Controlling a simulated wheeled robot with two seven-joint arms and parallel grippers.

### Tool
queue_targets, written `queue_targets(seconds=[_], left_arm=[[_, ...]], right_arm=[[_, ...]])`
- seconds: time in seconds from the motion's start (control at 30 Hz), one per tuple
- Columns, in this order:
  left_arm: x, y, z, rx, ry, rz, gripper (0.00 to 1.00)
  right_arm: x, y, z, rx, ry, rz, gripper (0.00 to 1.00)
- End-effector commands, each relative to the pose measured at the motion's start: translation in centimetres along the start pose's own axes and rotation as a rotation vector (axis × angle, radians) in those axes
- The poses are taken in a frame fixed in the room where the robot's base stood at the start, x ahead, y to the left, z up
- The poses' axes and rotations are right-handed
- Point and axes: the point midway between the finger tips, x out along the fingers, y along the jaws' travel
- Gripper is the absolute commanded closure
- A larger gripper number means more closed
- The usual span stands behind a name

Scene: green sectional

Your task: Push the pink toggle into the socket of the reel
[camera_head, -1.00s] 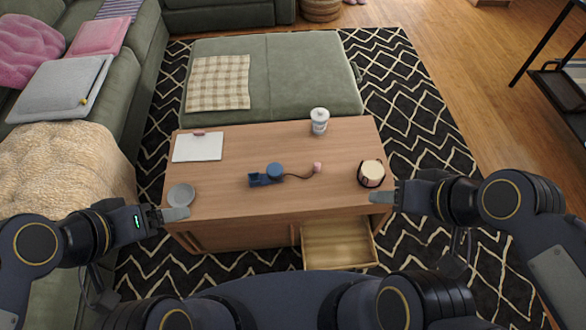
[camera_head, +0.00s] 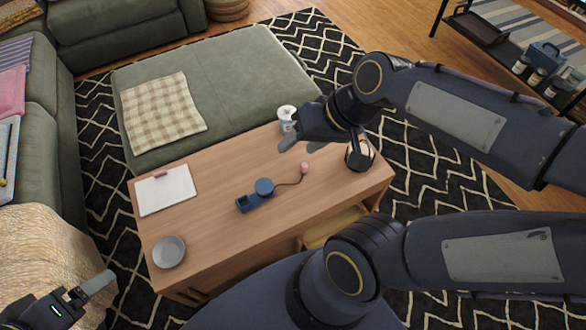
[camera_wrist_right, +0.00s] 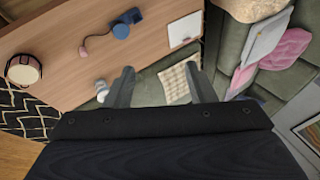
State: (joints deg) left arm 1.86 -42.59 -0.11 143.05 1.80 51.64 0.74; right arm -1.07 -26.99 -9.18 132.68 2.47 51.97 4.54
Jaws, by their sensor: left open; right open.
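The blue reel (camera_head: 264,187) lies on the wooden coffee table with a blue block-shaped part at its left end; it also shows in the right wrist view (camera_wrist_right: 121,30). A thin dark cord runs from it to the small pink toggle (camera_head: 305,168), which lies on the table right of the reel and also shows in the right wrist view (camera_wrist_right: 83,52). The socket is too small to make out. My right gripper (camera_head: 301,146) is open and empty, above the table's far side beyond the toggle. My left gripper (camera_head: 92,290) is open and empty, left of the table's near corner.
A drawer (camera_head: 330,226) is open at the front. A green ottoman (camera_head: 220,85) adjoins the far side.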

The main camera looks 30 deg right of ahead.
Motion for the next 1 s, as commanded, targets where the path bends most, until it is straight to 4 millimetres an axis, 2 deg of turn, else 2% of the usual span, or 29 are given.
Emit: queue_targets(seconds=[0.03, 0.27, 0.37, 0.47, 0.6, 0.7, 0.8, 0.9, 1.0], left_arm=[[1.4, -0.6, 0.7, 0.0, 0.0, 0.0, 0.16], [4.9, -2.2, 2.5, 0.0, 0.0, 0.0, 0.16], [7.0, -3.2, 3.5, 0.0, 0.0, 0.0, 0.16], [9.9, -4.5, 5.0, 0.0, 0.0, 0.0, 0.16], [14.9, -6.8, 7.5, 0.0, -0.001, 0.0, 0.16], [17.8, -8.1, 9.0, 0.0, -0.001, 0.0, 0.16], [19.8, -9.1, 10.0, 0.0, -0.001, 0.0, 0.16], [21.0, -9.6, 10.6, 0.0, 0.0, 0.0, 0.16], [21.5, -9.8, 10.8, 0.0, 0.0, 0.0, 0.16]], right_arm=[[1.6, 1.0, -0.3, 0.021, -0.014, 0.003, 0.5], [6.6, 4.5, -2.5, 0.132, -0.066, 0.031, 0.5], [9.8, 6.8, -3.7, 0.192, -0.092, 0.06, 0.5], [14.5, 10.2, -5.1, 0.267, -0.123, 0.113, 0.5], [22.7, 16.6, -7.4, 0.382, -0.155, 0.241, 0.5], [27.7, 20.8, -8.8, 0.44, -0.161, 0.347, 0.5], [31.2, 24.0, -9.9, 0.473, -0.154, 0.441, 0.5], [33.4, 25.9, -10.7, 0.487, -0.146, 0.507, 0.5], [34.3, 26.9, -11.1, 0.493, -0.139, 0.541, 0.5]])
